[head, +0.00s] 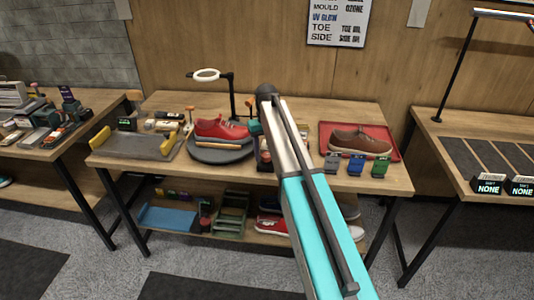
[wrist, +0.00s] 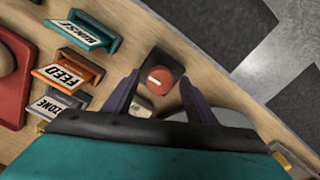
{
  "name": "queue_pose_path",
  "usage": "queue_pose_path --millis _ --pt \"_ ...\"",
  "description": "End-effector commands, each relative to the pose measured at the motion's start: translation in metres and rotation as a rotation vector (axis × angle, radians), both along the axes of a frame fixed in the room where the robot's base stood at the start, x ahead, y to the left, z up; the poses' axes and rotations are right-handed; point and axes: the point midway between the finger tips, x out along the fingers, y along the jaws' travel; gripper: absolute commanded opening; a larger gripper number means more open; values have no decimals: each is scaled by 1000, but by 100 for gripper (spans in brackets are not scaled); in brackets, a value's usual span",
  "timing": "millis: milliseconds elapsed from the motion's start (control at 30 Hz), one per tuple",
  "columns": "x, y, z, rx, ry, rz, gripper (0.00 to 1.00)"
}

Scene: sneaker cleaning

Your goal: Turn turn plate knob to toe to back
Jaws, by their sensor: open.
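A round red knob (wrist: 160,79) with a pale line across it sits on a dark block in the wrist view. My gripper (wrist: 159,82) is open, one purple finger on each side of the knob; I cannot tell whether either touches it. The round grey turn plate (head: 220,155) stands mid-table in the head view, bearing a red sneaker (head: 221,129) and a tan brush-like bar. A grey edge, likely the plate, shows right of my gripper in the wrist view (wrist: 215,115).
A brown shoe (head: 358,142) lies on a red tray (head: 327,128).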

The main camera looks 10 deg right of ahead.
Motion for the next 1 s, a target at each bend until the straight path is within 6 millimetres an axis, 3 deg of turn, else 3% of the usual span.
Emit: queue_pose_path --millis 100,367,733,1000 --pt "0 0 0 0 0 0 51" --pt "0 0 0 0 0 0 10" --pt "0 0 0 1 0 43 10" --pt "1 0 1 1 0 182 10"
